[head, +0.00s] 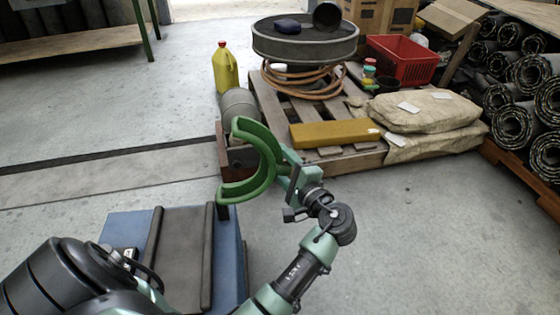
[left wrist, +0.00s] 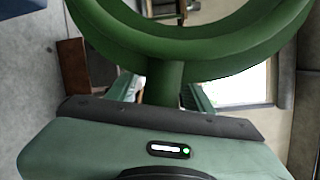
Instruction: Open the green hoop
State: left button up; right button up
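The green hoop (head: 264,165) shows in the head view as a thick C-shaped half ring, its open side to the left. My left gripper (head: 289,172) is at its right side, at the middle of the curve. In the left wrist view the hoop (left wrist: 190,58) arcs across the top, and a short green stem (left wrist: 163,84) runs from it toward my left gripper (left wrist: 165,95). The fingers show on both sides of the stem. I cannot tell whether they press on it. My right gripper is not in view.
A wooden pallet behind holds a yellow-brown bar (head: 332,134), sacks (head: 425,108), a red crate (head: 402,62) and a round grey tub (head: 305,45). A yellow jug (head: 225,70) stands left of it. Dark rolls (head: 530,75) are stacked at right. The right floor is clear.

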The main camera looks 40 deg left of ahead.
pick_arm(q)
grip_shut()
dwell(1.3)
